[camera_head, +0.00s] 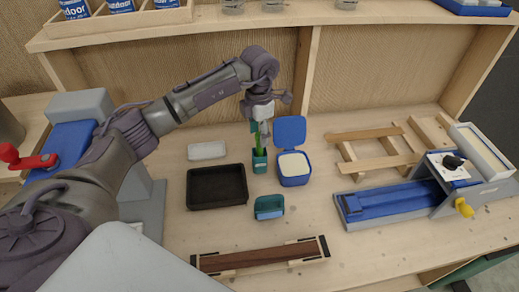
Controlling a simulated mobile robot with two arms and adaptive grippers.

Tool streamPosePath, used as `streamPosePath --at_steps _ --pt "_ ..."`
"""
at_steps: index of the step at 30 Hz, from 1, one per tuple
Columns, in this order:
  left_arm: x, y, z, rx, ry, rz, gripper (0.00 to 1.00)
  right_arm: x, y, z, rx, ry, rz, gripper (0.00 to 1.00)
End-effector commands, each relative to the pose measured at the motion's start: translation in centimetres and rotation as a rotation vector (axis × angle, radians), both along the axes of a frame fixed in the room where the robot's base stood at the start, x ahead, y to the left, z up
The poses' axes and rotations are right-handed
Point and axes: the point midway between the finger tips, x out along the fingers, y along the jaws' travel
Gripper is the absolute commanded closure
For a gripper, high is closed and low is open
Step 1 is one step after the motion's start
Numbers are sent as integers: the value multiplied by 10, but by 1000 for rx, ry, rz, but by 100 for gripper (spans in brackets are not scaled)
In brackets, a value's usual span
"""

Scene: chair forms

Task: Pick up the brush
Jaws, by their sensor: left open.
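The brush (258,142) has a green handle and stands upright in a small teal holder (260,163) at the middle of the workbench. My left gripper (262,128) is open and points down directly over the brush, close to its upper end. The gripper partly hides the top of the brush. I cannot tell whether the fingers touch the handle. My right gripper is not in view.
An open blue box (294,177) stands just right of the holder. A black tray (217,198), white block (207,150) and teal cup (269,214) are nearby. Wooden frame pieces (375,162) and a blue machine (395,202) lie right. A shelf (200,31) overhangs the back.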

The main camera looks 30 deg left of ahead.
Motion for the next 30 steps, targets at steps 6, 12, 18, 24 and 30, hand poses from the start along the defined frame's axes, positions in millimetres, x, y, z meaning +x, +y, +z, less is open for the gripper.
streamPosePath --at_steps 6,12,18,24,30 --pt "3 0 -14 -2 5 0 47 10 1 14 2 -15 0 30" --pt "8 2 -45 -1 4 0 47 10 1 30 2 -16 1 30" --pt "9 2 -57 -1 0 -1 47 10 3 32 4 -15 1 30" --pt "9 3 -57 -1 0 -1 55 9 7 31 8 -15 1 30" --pt "9 3 -57 -1 0 -1 89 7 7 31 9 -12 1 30"
